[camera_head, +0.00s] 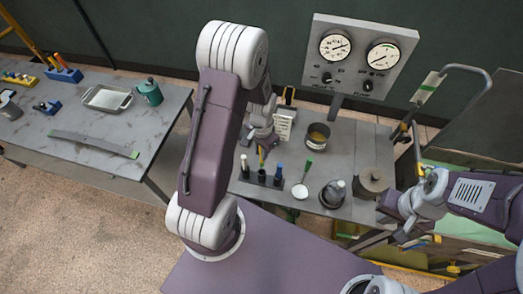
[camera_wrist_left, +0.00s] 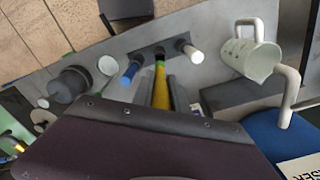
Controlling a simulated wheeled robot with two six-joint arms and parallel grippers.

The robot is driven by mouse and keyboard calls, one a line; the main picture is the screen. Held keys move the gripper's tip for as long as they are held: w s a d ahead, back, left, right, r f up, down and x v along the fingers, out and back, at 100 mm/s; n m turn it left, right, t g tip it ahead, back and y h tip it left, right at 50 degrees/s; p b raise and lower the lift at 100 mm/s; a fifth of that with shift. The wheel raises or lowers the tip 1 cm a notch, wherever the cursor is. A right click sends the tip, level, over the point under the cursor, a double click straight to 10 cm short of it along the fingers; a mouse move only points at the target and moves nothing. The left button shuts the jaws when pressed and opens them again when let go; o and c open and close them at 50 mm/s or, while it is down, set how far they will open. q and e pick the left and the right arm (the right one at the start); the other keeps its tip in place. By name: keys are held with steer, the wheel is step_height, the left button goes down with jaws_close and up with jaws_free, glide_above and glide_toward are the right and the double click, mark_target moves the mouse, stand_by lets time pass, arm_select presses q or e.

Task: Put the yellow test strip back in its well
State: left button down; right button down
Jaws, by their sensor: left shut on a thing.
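The yellow test strip (camera_wrist_left: 160,86) is between the fingers of my left gripper (camera_wrist_left: 163,93), which is shut on it. In the head view the strip (camera_head: 262,156) points down over the dark rack (camera_head: 262,180), between a white-topped strip (camera_head: 244,162) and a blue strip (camera_head: 279,169). In the wrist view its far end is at the middle of the rack (camera_wrist_left: 147,54); I cannot tell whether it is inside the well. My left gripper (camera_head: 262,141) is above the rack. My right gripper (camera_head: 398,226) is at the right, away from the rack; its fingers are unclear.
A small white dish (camera_head: 300,191) with a green-handled tool (camera_head: 307,171) and a dark round container (camera_head: 332,194) stand right of the rack. A pot (camera_head: 318,136) is behind. A white jug (camera_wrist_left: 249,55) shows in the wrist view. Gauges (camera_head: 362,56) stand at the back.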

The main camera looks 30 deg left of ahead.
arm_select(q)
step_height(320, 180, down, 4)
steer(key=b, duration=0.3)
steer(key=shift+f, duration=0.2)
steer(key=shift+p, duration=0.3)
stand_by(1.0)
step_height(320, 180, down, 8)
steer(key=b, duration=0.6)
steer(key=shift+f+b, duration=0.15)
steer(key=shift+b, duration=0.15)
stand_by(2.3)
steer(key=c, duration=1.2)
jaws_free()
steer(key=shift+c, duration=0.2)
